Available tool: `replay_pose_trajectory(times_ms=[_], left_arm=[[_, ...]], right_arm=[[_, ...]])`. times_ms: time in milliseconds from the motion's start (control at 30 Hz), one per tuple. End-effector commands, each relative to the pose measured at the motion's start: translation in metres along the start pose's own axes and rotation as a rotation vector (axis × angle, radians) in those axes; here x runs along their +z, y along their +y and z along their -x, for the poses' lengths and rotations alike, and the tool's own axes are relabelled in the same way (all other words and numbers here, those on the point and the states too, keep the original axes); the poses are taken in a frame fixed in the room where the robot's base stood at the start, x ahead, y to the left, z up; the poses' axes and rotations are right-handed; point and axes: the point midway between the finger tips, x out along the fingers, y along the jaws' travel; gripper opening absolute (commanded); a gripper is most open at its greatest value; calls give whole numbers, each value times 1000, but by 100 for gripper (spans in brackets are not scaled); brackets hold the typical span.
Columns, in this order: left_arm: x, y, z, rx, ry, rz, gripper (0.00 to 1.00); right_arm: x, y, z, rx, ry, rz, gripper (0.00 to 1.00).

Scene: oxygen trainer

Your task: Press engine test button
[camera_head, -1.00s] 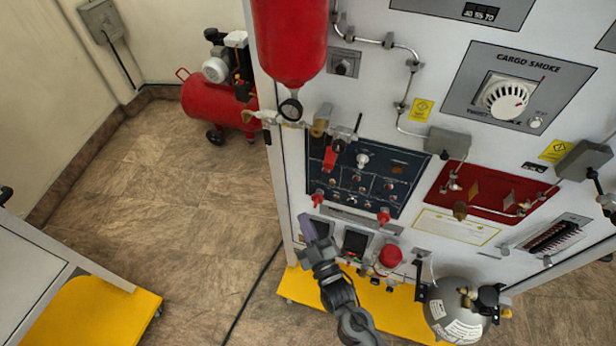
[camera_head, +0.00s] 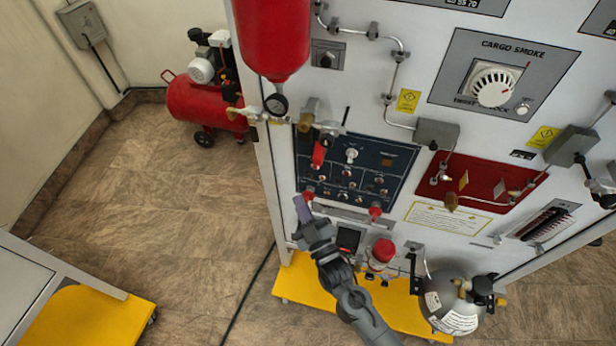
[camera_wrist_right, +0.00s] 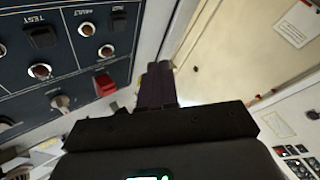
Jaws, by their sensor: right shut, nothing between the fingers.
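The dark blue control panel (camera_head: 392,160) with small knobs and buttons is on the front of the white trainer cabinet. In the right wrist view its lettering (camera_wrist_right: 40,32) includes "TEST" and "FAULT", with round buttons such as one (camera_wrist_right: 39,71) below the lettering. I cannot tell which one is the engine test button. My right gripper (camera_head: 301,207) is shut and empty, just below the panel's lower left corner. In the right wrist view its fingers (camera_wrist_right: 156,85) are together, right of the panel and apart from the buttons. My left gripper is not in view.
Red knobs (camera_head: 376,209) stick out at the panel's lower edge. A red-capped part (camera_head: 383,250) and a grey cylinder (camera_head: 455,305) stand lower right. A red tank (camera_head: 273,35) hangs above. A red compressor (camera_head: 200,103) stands behind.

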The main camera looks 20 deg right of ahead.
Motion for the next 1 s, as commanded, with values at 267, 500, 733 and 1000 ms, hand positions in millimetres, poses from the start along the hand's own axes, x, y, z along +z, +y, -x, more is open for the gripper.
replay_pose_trajectory(times_ms=[267,500,733,1000], left_arm=[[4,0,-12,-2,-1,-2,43],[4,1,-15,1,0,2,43],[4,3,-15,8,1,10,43],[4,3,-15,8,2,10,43]], right_arm=[[17,17,-23,1,1,2,0],[25,25,-34,0,0,1,0],[27,27,-36,0,0,0,0],[27,27,-36,1,0,0,0]])
